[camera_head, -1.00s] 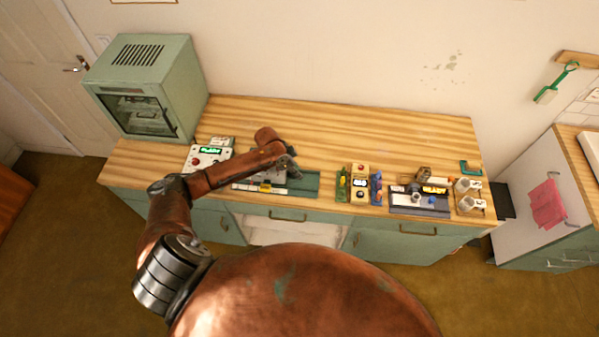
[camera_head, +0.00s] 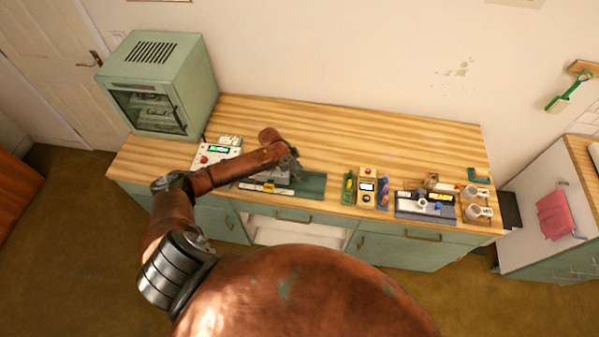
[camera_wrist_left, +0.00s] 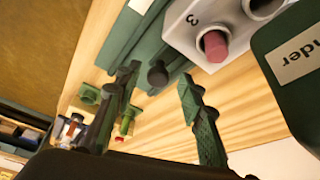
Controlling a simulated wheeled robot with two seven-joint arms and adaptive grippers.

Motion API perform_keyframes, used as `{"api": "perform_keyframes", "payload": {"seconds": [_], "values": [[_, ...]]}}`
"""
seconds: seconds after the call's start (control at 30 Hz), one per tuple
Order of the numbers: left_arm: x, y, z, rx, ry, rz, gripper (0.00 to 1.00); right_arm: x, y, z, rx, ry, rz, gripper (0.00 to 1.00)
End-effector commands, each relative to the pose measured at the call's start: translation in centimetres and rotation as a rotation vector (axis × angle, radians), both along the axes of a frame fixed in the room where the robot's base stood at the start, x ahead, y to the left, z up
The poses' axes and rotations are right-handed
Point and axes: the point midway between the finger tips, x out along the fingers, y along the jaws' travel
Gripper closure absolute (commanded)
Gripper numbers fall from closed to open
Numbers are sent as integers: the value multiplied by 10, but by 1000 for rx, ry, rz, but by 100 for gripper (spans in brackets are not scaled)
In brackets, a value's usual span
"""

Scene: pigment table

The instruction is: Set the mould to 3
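A pale block marked "3" (camera_wrist_left: 196,22) shows at the top of the left wrist view, with a pink-red plug in one round opening; I cannot tell whether it is the mould. Beside it run dark green rails (camera_wrist_left: 135,32) with a round dark knob (camera_wrist_left: 157,75). My left gripper (camera_wrist_left: 158,88) is open, its fingers on either side of the knob's line, apparently apart from it. In the head view my left gripper (camera_head: 293,167) is over the green-based device (camera_head: 313,186), hiding part of it. My right gripper is not in view.
A white control box (camera_head: 213,155) and a green cabinet (camera_head: 160,90) stand left. To the right are a yellow-cream box (camera_head: 367,187), a dark tray (camera_head: 425,212) and cups (camera_head: 472,212). The back counter is clear.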

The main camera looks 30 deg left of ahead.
Motion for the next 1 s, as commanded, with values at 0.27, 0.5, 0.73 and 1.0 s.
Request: {"api": "perform_keyframes", "payload": {"seconds": [0.27, 0.5, 0.73, 1.0], "values": [[-10, 12, 34, 4, -1, 0, 64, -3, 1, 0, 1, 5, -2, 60], [-23, 25, 80, 3, -2, 0, 64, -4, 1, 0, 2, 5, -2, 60], [-30, 32, 106, 1, 0, 0, 64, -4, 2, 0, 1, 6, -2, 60], [-31, 33, 110, 0, 1, 1, 64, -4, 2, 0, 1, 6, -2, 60]]}}
